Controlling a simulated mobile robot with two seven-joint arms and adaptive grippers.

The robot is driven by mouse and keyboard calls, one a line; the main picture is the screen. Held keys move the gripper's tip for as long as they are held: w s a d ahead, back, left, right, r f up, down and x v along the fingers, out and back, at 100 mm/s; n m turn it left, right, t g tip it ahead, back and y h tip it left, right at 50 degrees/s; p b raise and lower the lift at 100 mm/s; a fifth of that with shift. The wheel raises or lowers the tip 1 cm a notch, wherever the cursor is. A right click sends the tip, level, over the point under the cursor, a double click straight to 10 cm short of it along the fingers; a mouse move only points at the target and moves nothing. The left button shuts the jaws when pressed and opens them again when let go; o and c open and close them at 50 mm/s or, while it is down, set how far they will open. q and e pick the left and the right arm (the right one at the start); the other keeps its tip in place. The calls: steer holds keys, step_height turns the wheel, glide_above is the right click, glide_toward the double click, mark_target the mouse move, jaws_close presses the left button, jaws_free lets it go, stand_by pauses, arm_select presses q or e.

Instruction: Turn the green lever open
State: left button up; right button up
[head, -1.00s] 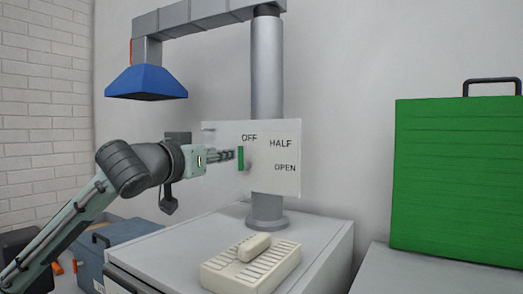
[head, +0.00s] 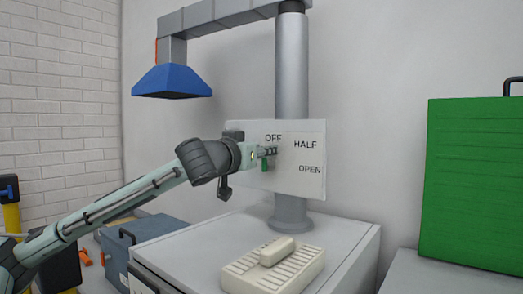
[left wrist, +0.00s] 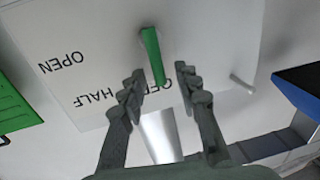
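The green lever (head: 265,164) is on a white panel marked OFF, HALF and OPEN (head: 310,170). In the left wrist view the lever (left wrist: 152,52) points with its free end toward the OFF label, which is partly hidden. My left gripper (head: 270,152) is at the lever's upper part in the head view. In the left wrist view the gripper's fingers (left wrist: 160,82) are apart, one on each side of the lever's free end, with gaps visible. My right gripper is in neither view.
A blue hood (head: 172,81) hangs from a grey arm on a column (head: 291,70) behind the panel. A cream slotted block (head: 270,270) lies on the white cabinet below. A large green case (head: 475,180) stands at the right.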

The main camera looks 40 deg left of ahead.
arm_select(q)
steer(key=shift+c, duration=0.2)
jaws_close()
